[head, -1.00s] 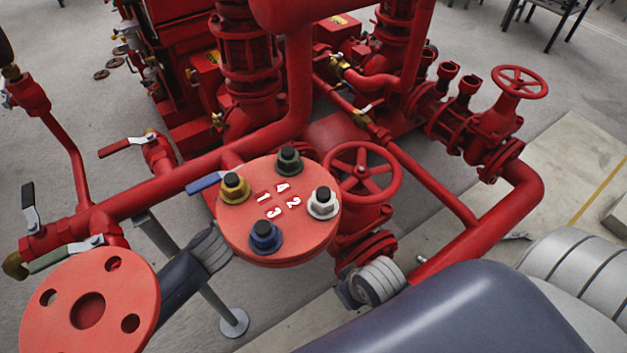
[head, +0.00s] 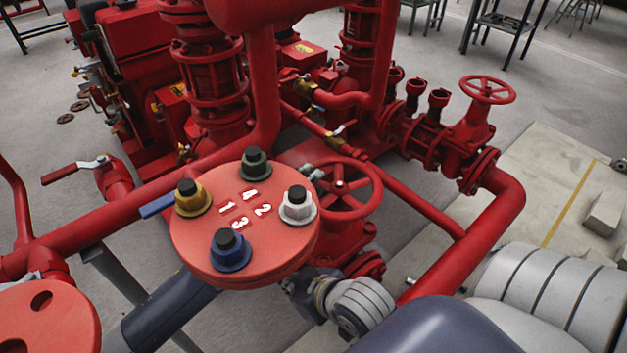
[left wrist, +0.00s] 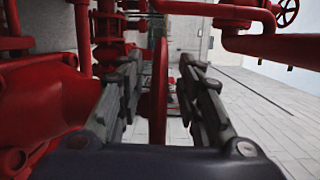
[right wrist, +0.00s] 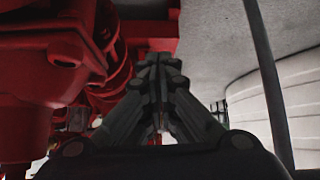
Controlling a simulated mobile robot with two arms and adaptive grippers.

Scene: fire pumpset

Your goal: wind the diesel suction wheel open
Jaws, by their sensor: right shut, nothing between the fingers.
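The nearer red handwheel (head: 340,187) stands on its valve behind the round flange with numbered bolts. I take it as the diesel suction wheel. My left gripper (head: 311,172) shows its grey fingertips at the wheel's upper left rim; its arm passes hidden behind the flange. In the left wrist view my left gripper (left wrist: 160,90) is open, with the red wheel rim (left wrist: 158,95) edge-on between its fingers, apparently not clamped. My right gripper (right wrist: 158,68) is shut and empty beside red pipework. In the head view it is partly hidden below the flange.
The numbered flange (head: 245,225) stands close in front of the wheel. A second handwheel (head: 487,89) is farther back at right. A blue-handled lever (head: 157,206) is left of the flange. Red pipes (head: 480,235) run around; open floor lies beyond.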

